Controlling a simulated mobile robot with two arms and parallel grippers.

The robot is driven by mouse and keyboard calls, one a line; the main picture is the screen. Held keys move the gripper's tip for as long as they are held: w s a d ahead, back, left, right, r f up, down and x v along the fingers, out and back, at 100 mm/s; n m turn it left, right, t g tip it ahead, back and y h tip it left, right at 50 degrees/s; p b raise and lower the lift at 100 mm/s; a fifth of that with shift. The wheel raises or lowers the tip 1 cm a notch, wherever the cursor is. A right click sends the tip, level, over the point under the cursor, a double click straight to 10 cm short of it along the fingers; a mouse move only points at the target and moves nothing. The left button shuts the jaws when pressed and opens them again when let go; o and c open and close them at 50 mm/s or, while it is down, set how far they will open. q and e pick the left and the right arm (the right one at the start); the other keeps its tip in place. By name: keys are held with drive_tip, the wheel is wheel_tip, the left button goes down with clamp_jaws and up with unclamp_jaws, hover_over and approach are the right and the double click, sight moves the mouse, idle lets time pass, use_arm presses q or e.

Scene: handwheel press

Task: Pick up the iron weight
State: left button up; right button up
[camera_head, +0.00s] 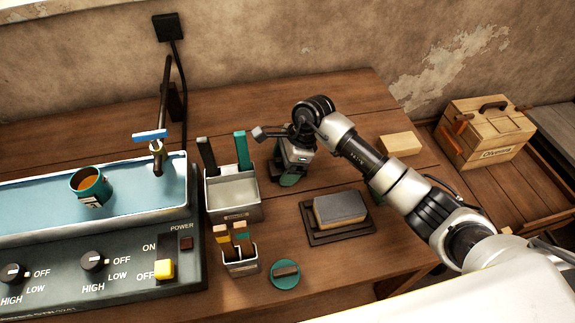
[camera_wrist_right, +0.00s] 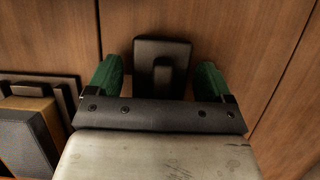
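The iron weight (camera_wrist_right: 162,68) is a dark block with a raised handle-like part, seen in the right wrist view. It is on the brown wooden table, between and ahead of the green fingers of my right gripper (camera_wrist_right: 160,80). The fingers are apart, with a gap beside the weight at the left; whether the right finger touches it I cannot tell. In the head view my right gripper (camera_head: 290,180) points down at the table's middle, and I cannot make out the weight there. My left gripper is not in view.
A grey-topped block (camera_head: 340,208) on a dark tray is right of my gripper. A metal bin (camera_head: 233,195) and a small holder (camera_head: 241,263) stand left. A blue water bath (camera_head: 130,212) holds a cup (camera_head: 91,188). A pale block (camera_head: 400,145) lies behind my arm.

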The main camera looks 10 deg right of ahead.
drive_tip(key=c, duration=1.2)
drive_tip(key=shift+r, duration=0.1)
